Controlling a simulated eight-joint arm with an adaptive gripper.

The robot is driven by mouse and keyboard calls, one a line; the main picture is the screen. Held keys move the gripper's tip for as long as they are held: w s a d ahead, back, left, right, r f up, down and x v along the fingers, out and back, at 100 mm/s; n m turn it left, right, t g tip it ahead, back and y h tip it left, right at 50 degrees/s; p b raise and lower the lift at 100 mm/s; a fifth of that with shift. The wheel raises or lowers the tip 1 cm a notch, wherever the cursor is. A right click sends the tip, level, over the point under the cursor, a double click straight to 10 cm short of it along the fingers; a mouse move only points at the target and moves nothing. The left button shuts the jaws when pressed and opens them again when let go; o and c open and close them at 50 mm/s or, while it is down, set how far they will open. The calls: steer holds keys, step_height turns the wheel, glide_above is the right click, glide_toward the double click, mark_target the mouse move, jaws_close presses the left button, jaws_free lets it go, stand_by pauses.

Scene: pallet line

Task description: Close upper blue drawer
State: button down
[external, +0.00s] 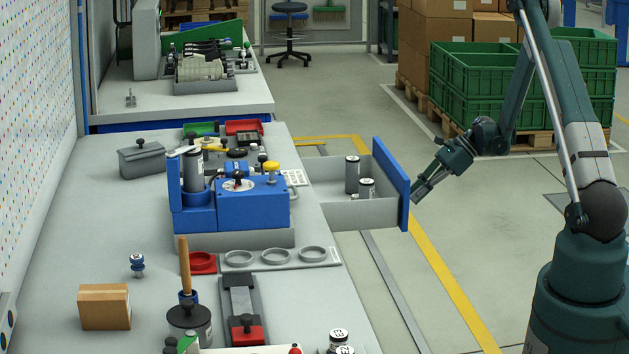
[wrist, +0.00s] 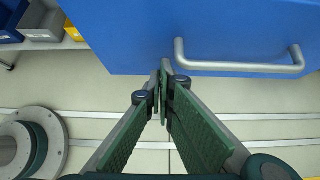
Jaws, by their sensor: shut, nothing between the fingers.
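A blue drawer front (external: 391,183) with a grey drawer box (external: 345,213) stands pulled out to the right from the workbench, with dark-labelled cylinders (external: 352,174) inside. In the wrist view the blue drawer front (wrist: 200,35) fills the top, with a grey bar handle (wrist: 240,67) on it. My gripper (external: 416,197) is shut and empty, just right of the drawer front. In the wrist view my fingertips (wrist: 166,68) are at the lower edge of the front, left of the handle's left end. I cannot tell whether they touch it.
A blue box unit (external: 252,207) with knobs and a cylinder stands on the grey workbench (external: 90,230). A cardboard box (external: 104,307) sits at the bench's left. Green crates (external: 470,80) stand on a pallet behind my arm.

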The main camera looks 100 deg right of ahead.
steer(key=shift+w, duration=0.5)
steer(key=w+b, duration=0.2)
steer(key=w, duration=3.1)
steer(key=shift+w, duration=0.2)
steer(key=shift+w+a+r, duration=0.1)
steer(key=shift+w, duration=0.15)
steer(key=shift+w, duration=0.15)
steer(key=shift+s, duration=0.35)
steer(key=s, duration=0.4)
steer(key=shift+s+r+b, duration=0.25)
steer(key=shift+s+b, duration=0.1)
steer(key=p+v, duration=0.2)
steer(key=v, duration=0.7)
